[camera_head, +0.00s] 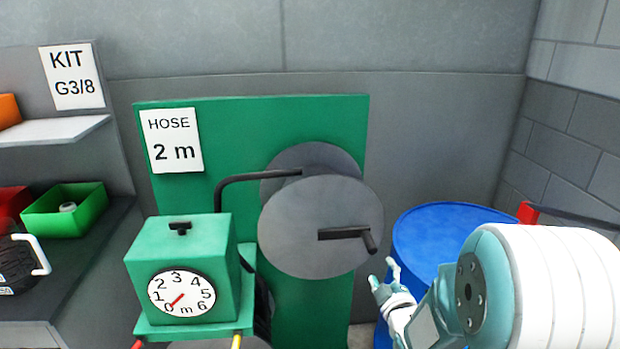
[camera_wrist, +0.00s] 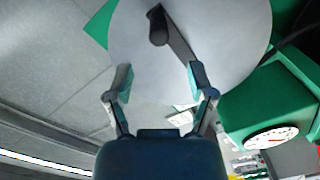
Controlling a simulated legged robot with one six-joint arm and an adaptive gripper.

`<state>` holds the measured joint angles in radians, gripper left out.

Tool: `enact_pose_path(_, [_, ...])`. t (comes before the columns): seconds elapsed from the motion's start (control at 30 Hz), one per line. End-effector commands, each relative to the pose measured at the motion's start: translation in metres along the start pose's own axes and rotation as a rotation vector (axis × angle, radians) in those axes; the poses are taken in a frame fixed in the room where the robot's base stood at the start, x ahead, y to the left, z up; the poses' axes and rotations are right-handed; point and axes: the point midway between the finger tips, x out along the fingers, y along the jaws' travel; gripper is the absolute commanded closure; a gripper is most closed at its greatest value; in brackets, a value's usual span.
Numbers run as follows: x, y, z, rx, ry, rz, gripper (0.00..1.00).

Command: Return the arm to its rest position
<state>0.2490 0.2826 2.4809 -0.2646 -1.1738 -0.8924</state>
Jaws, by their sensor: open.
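My gripper (camera_head: 384,282) is at the lower right of the head view, on my white and teal arm, just right of and below the hose reel. In the wrist view my gripper (camera_wrist: 160,85) has its two fingers spread apart with nothing between them. The grey reel disc (camera_head: 310,235) is on a green panel (camera_head: 250,120), and its dark crank handle (camera_head: 345,235) points right. In the wrist view the crank handle (camera_wrist: 160,28) shows beyond the fingers, apart from them. No contact with the handle is visible.
A green meter box (camera_head: 190,265) with a dial, its red pointer near 0, stands left of the reel. A blue drum (camera_head: 440,235) is behind my arm. Shelves with a green bin (camera_head: 65,210) are at left. A block wall (camera_head: 580,120) bounds the right.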

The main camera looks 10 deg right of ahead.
Motion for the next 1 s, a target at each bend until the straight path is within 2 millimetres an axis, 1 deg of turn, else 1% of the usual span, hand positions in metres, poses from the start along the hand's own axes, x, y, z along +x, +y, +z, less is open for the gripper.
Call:
enact_pose_path(0.03, [-0.001,0.005,-0.006,0.017,-0.013,-0.015,0.3])
enact_pose_path(0.13, [-0.005,0.011,-0.015,0.081,-0.076,-0.07,0.3])
enact_pose_path(0.27, [-0.018,0.019,-0.026,0.181,-0.176,-0.146,0.3])
enact_pose_path(0.37, [-0.033,0.023,-0.035,0.263,-0.255,-0.197,0.3])
enact_pose_path(0.47, [-0.051,0.027,-0.044,0.348,-0.338,-0.245,0.3])
enact_pose_path(0.57, [-0.073,0.03,-0.053,0.436,-0.423,-0.288,0.3])
enact_pose_path(0.77, [-0.129,0.031,-0.073,0.611,-0.598,-0.371,0.3])
enact_pose_path(1.0, [-0.209,0.027,-0.095,0.802,-0.816,-0.465,0.3])
